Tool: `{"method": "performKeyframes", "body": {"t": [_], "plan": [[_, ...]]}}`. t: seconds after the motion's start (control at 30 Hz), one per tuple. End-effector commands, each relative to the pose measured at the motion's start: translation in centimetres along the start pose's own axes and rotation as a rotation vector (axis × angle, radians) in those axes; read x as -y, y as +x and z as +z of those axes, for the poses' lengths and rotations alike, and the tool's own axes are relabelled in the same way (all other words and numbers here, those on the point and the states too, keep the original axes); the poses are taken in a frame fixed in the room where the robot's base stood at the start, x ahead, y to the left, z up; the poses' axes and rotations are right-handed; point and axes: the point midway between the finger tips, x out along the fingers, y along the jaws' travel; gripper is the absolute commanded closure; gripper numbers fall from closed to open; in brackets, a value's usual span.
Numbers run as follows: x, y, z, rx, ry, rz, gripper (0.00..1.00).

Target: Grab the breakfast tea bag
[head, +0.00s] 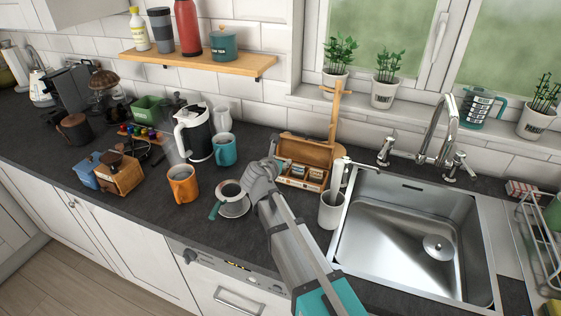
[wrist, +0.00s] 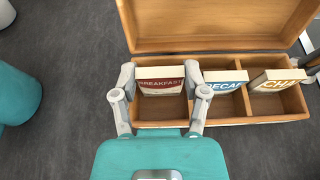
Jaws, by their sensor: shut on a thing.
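The breakfast tea bag (wrist: 161,82) is a pale packet with a dark red band, labelled BREAKFAST. It stands in the left compartment of the open wooden tea box (wrist: 225,42). My gripper (wrist: 161,86) has one finger at each side of the packet and is shut on it. In the head view the tea box (head: 320,153) stands left of the sink, and my gripper (head: 268,172) is at its left end, hiding the breakfast packet there. The decaf packet (wrist: 222,80) is in the middle compartment and the chai packet (wrist: 277,80) in the right one.
A white container with utensils (head: 331,210) stands between box and sink (head: 400,240). A wooden mug tree (head: 335,112) rises behind the box.

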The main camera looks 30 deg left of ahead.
Motion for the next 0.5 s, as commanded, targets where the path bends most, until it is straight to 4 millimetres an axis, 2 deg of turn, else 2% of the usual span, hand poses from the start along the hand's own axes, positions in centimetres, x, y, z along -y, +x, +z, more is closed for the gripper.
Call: {"method": "performKeyframes", "body": {"t": [0.23,0.5], "plan": [[-0.1,-1.2,2.4,0.000,-0.001,0.001,0.57],[-1.4,-4.6,4.3,-0.001,-0.001,0.002,0.57]]}}
